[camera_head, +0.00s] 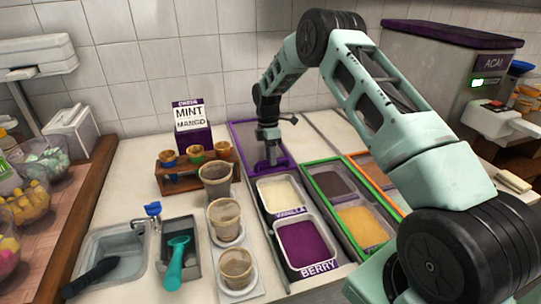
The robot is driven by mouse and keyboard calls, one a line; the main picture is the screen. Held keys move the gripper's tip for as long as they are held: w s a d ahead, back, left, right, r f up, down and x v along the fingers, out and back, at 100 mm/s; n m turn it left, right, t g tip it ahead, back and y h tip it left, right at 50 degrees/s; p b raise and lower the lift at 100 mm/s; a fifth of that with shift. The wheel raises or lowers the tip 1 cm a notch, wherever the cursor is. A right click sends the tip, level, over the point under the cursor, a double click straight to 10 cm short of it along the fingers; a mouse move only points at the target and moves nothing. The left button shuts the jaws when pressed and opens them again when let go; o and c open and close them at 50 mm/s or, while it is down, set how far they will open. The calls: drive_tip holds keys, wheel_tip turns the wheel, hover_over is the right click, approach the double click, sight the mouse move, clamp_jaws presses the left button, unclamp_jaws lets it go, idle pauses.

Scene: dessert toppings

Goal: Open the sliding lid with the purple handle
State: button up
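The sliding lid (242,133) is a grey panel with a purple frame, at the back of the counter behind the vanilla and berry tubs. Its purple handle (262,170) runs along the lid's front edge. My gripper (270,160) points down at the handle, with its fingertips at or just above it. I cannot tell whether the fingers touch or grip the handle. The gripper partly hides the handle. The vanilla tub (279,193) and the berry tub (304,245) lie uncovered in front of the lid.
Right of the tubs is a green-framed well (358,222) with brown and orange contents, then an orange-framed one (378,178). Left stand several cups (225,215), a wooden cone rack (180,186), a mint mango sign (192,130) and a sink (112,245).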

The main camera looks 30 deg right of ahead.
drive_tip(key=w+r+b, duration=0.2)
drive_tip(key=w+r, duration=0.1)
drive_tip(key=r, duration=1.4)
drive_tip(key=shift+w+d+b, duration=0.15)
drive_tip(key=shift+d+b, duration=0.2)
drive_tip(key=shift+d, duration=0.1)
drive_tip(key=s+a+r+m, duration=0.1)
drive_tip(key=s+a, duration=0.5)
drive_tip(key=a, duration=0.3)
drive_tip(key=s+a+r+m+t, duration=0.1)
drive_tip(key=s+a, duration=0.5)
drive_tip(key=a, duration=0.3)
drive_tip(key=s+a+r+m, duration=0.1)
drive_tip(key=s+a, duration=0.5)
drive_tip(key=a, duration=0.3)
drive_tip(key=s+a+f+m, duration=0.1)
drive_tip(key=s+f+m, duration=0.1)
drive_tip(key=s, duration=1)
drive_tip(key=s+a+f+m+t, duration=0.1)
drive_tip(key=s+f+m, duration=0.1)
drive_tip(key=s, duration=1.1)
drive_tip(key=shift+s+a+f, duration=0.25)
drive_tip(key=shift+s+a, duration=0.05)
drive_tip(key=shift+a, duration=0.05)
